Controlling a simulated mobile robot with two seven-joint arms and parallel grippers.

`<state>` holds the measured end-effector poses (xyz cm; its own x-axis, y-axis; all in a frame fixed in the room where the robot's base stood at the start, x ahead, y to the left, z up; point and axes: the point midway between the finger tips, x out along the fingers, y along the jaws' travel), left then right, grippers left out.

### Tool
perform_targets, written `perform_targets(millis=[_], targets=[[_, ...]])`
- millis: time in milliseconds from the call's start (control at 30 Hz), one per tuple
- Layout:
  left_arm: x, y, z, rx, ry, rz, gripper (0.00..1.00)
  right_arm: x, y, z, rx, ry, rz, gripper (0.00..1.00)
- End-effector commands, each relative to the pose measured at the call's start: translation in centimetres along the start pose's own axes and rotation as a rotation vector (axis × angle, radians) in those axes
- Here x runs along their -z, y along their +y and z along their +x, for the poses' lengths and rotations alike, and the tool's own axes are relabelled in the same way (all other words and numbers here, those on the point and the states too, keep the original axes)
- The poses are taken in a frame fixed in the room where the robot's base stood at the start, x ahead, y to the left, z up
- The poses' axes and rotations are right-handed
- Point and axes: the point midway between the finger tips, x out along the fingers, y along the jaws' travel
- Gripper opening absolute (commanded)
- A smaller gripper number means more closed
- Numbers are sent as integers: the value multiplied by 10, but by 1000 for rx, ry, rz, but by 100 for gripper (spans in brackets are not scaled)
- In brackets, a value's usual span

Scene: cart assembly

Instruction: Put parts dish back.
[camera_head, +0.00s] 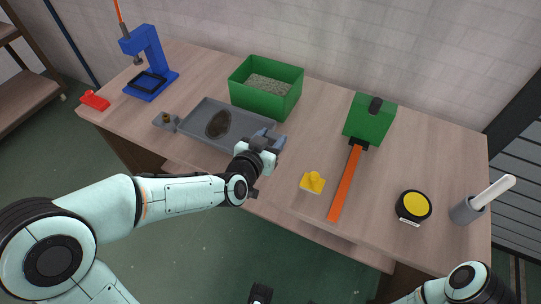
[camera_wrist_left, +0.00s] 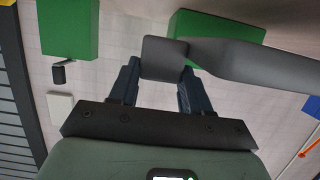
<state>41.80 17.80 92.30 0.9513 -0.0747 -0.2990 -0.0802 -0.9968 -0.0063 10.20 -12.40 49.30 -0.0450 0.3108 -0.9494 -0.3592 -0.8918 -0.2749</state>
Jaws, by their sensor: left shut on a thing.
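The parts dish (camera_head: 207,143) is a wide grey tray with a low rim and a dark oval patch inside, at the left middle of the bench in the head view. My left gripper (camera_head: 264,143) is at its right end, shut on the grey end tab. In the left wrist view the tab (camera_wrist_left: 162,58) sits between the fingers of the left gripper (camera_wrist_left: 158,78), with the dish's grey body (camera_wrist_left: 262,66) reaching right. I cannot tell whether the dish rests on the bench or hangs just above it.
A green bin (camera_head: 262,104) of grey bits stands behind the dish, and a blue press (camera_head: 150,65) stands left. A small grey block with a brass top (camera_head: 166,120) is by the dish's left end. Right are a yellow piece (camera_head: 312,183), orange bar (camera_head: 345,183) and tape measure (camera_head: 412,207).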

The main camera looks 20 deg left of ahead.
Motion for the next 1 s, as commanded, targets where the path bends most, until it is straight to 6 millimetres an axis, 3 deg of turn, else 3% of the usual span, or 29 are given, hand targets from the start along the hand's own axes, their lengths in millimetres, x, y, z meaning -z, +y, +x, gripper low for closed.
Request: perform_targets(millis=[233,467,900,933,1000], targets=[[-18,0,6,1,1,1,14,3,1,5,2,9,-1,43],[-50,0,16,0,-1,2,14,10,2,15,4,28,-2,43],[-52,0,16,0,2,1,14,15,3,16,4,40,-1,43],[-52,0,16,0,1,0,51,16,3,16,4,42,-1,43],[-52,0,16,0,1,0,73,15,3,16,4,41,-1,43]])
